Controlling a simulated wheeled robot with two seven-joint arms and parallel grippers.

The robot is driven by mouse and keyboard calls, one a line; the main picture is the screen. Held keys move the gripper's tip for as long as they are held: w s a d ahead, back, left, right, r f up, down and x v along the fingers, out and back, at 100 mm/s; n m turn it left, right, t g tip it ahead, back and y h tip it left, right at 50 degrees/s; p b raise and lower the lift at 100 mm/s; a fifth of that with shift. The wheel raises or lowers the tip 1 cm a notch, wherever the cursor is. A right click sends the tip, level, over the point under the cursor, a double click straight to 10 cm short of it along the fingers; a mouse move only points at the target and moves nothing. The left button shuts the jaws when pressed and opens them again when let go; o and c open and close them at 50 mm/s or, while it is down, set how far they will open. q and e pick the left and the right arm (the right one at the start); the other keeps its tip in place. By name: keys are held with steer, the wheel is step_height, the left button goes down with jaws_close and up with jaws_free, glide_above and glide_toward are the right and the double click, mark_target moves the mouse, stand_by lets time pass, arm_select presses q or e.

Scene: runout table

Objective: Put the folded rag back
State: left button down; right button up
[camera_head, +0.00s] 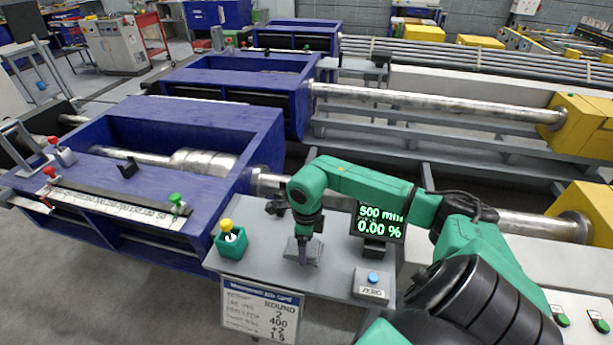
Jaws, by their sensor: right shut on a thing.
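My right arm, green and black, reaches in from the lower right over the small grey table. My right gripper (304,255) points down at the middle of this table and is shut on a small grey piece (314,252). The piece looks like the folded rag, but it is small and partly covered by the fingers. It is at or just above the table top; I cannot tell if it touches. My left gripper is not in view.
A green holder (231,246) with a yellow-topped item stands at the table's left. A display (379,222) reading 0.00 % stands behind right, and a ZERO button box (373,285) at the front right. A job card (262,310) hangs in front. Blue machine frames (200,120) and a steel bar lie behind.

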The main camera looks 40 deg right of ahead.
step_height(320, 180, down, 3)
steer(key=shift+s+r, duration=0.1)
steer(key=shift+f, duration=0.2)
steer(key=shift+f, duration=0.1)
steer(key=o, duration=1.1)
steer(key=shift+c, duration=0.2)
